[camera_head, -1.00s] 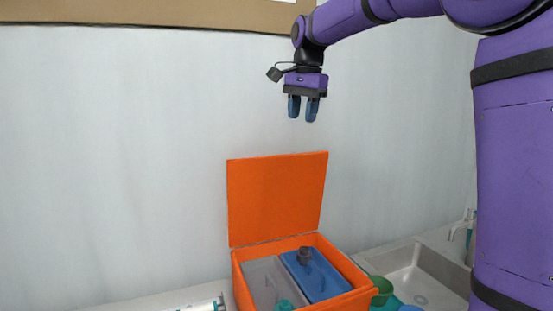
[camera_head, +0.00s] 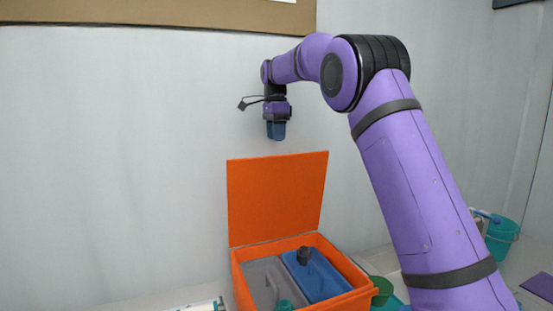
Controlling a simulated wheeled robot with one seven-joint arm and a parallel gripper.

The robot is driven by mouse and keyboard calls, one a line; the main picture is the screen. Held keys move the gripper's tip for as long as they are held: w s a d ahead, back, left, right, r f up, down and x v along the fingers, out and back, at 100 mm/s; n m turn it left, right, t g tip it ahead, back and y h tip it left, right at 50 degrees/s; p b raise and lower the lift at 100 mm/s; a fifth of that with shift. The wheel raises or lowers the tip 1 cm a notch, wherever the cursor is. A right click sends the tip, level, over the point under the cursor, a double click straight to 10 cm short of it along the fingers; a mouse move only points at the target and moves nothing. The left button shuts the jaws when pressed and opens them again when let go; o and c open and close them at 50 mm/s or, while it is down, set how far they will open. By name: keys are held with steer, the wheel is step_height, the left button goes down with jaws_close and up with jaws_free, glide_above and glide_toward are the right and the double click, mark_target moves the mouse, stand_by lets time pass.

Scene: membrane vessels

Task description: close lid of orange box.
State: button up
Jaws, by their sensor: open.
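The orange box (camera_head: 355,297) stands on the counter at the bottom middle of the head view. Its orange lid (camera_head: 277,198) is raised, standing nearly upright along the box's back edge. My gripper (camera_head: 276,138) points down above the lid's top edge, a little apart from it in the picture. It is empty, and its blue fingers overlap from this side, so the gap between them is hidden. How far it is in front of or behind the lid I cannot tell.
Inside the box are a grey part (camera_head: 262,288) and a blue part (camera_head: 318,276) with a dark knob (camera_head: 304,256). A green bowl (camera_head: 381,289) stands right of the box. A teal bucket (camera_head: 502,236) is at the far right.

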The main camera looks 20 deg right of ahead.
mark_target(277, 157)
steer(key=f, duration=0.7)
steer(key=shift+s+f, duration=0.2)
steer(key=shift+f, duration=0.1)
jaws_close()
